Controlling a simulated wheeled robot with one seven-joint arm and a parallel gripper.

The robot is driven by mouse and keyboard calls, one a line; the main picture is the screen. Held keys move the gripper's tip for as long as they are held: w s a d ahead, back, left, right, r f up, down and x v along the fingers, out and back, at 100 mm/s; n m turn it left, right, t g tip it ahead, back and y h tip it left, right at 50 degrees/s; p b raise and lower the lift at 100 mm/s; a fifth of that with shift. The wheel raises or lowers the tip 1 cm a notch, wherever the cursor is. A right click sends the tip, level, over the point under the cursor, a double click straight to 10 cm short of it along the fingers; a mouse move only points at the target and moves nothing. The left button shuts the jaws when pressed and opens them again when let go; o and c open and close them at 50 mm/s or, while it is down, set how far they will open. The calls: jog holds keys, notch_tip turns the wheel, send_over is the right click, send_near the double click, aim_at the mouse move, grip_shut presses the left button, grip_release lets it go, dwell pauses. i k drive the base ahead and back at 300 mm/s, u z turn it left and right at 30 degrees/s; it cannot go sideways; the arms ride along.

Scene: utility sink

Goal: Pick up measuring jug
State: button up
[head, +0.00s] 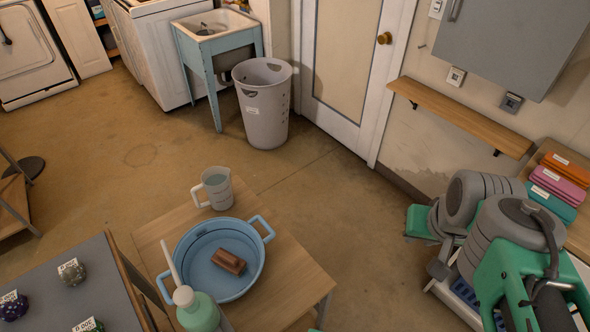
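The measuring jug (217,190) is a small, pale, translucent jug with markings on its side. It stands upright at the far edge of the wooden table (292,272), with its handle toward the left. It is just behind the blue basin and nothing hides it. My folded grey and green arm fills the lower right, well apart from the jug. I cannot make out my gripper's fingers in this view.
A blue two-handled basin (196,254) holds a brown block (229,262). A green pump bottle (197,312) stands in front. A dark-topped table (88,250) with labelled items is at left. A laundry bin (265,115) and sink (212,30) stand behind. Open floor lies between.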

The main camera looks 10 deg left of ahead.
aim_at(216, 182)
jog(key=z, duration=1.2)
jog(key=i, duration=1.35)
jog(key=u, duration=2.5)
jog(key=i, duration=2.05)
jog(key=u, duration=5.25)
